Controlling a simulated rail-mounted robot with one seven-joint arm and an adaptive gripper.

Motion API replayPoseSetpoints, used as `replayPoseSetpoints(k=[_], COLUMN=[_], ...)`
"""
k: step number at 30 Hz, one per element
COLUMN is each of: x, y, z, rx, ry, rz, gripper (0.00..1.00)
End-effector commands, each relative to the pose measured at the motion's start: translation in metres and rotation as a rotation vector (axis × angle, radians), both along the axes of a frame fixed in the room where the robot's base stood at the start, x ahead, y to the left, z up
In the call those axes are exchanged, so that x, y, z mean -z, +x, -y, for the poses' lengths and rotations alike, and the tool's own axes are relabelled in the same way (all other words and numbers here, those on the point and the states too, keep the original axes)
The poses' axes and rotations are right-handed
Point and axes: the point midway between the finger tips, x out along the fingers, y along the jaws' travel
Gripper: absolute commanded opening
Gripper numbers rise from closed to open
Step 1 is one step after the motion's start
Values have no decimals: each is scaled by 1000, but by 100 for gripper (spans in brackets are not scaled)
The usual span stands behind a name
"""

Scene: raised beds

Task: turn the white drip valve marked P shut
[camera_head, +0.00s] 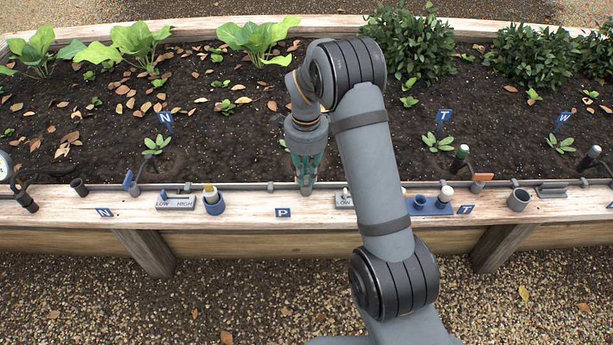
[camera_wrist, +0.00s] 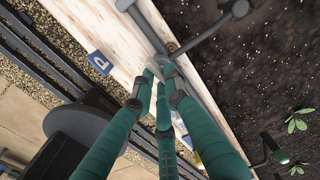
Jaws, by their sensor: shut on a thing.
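The blue P tag (camera_head: 283,212) lies on the front plank of the raised bed, and it also shows in the wrist view (camera_wrist: 99,63). My gripper (camera_head: 306,187) points down at the dark drip pipe, just behind and to the right of the tag. In the wrist view its green fingers close together (camera_wrist: 163,76) on the drip valve marked P, at the pipe. The fingers cover most of the valve; only a small pale part shows, so the handle's angle cannot be told.
A blue cup (camera_head: 214,205) with a yellow-topped item and a LOW/HIGH plate (camera_head: 176,202) stand to the left. To the right are a blue holder (camera_head: 428,206), a T tag (camera_head: 465,210) and a grey cup (camera_head: 518,200). Seedlings and leafy plants grow behind the pipe.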

Motion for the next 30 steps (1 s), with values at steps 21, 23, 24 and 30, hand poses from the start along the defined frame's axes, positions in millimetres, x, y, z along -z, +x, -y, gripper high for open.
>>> replayPoseSetpoints(k=[21,23,24,30], x=[0,0,0,0], y=[0,0,0,0], z=[-1,-1,-1,-1], rx=[133,133,132,131], ry=[1,1,1,1], rz=[0,0,0,0], gripper=[0,0,0,23])
